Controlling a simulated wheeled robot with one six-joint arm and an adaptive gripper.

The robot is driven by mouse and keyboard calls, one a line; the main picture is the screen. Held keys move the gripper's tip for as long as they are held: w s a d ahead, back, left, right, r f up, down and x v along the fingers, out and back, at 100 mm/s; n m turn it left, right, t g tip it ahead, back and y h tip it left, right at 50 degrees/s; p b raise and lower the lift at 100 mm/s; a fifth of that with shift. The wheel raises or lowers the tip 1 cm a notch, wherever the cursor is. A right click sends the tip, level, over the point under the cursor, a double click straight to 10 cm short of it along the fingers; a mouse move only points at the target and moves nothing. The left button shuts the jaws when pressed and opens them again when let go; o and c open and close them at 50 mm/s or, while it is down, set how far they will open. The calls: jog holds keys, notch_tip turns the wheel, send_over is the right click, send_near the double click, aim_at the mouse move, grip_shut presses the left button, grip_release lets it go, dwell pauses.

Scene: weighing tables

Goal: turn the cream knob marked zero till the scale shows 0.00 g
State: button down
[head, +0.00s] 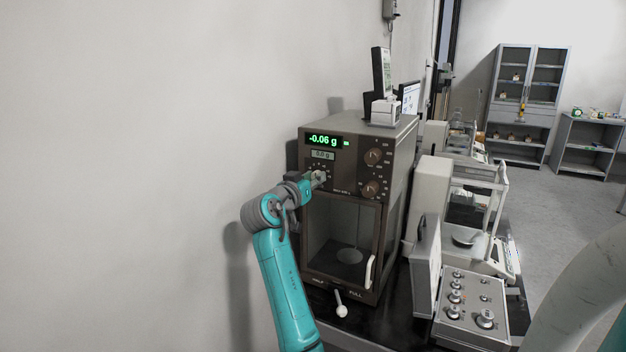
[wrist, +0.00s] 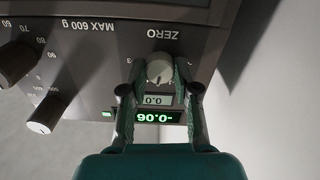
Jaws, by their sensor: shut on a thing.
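The brown scale (head: 312,228) stands on a dark table, and its green display (head: 326,141) reads -0.06 g. The display also shows upside down in the wrist view (wrist: 156,117). The cream knob (wrist: 159,70) sits under the upside-down word ZERO in the wrist view. My gripper (wrist: 160,82) is shut on the cream knob, one finger on each side of it. A smaller window (wrist: 157,100) between knob and display is partly hidden by the fingers.
Two brown knobs (head: 373,157) sit right of the display on the scale front. A white door handle (head: 370,272) and a lever with a white ball (head: 341,310) are lower down. A weight box (head: 470,305) and a pale balance (head: 431,200) stand to the right. A bare wall is at the left.

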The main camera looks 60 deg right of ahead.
jog(key=shift+m, duration=2.2)
jog(key=c, duration=0.9)
grip_release()
jog(key=shift+o, duration=0.2)
jog(key=shift+a, duration=0.1)
jog(key=s+a, duration=0.1)
jog(key=a, duration=1)
jog(key=shift+a, duration=0.4)
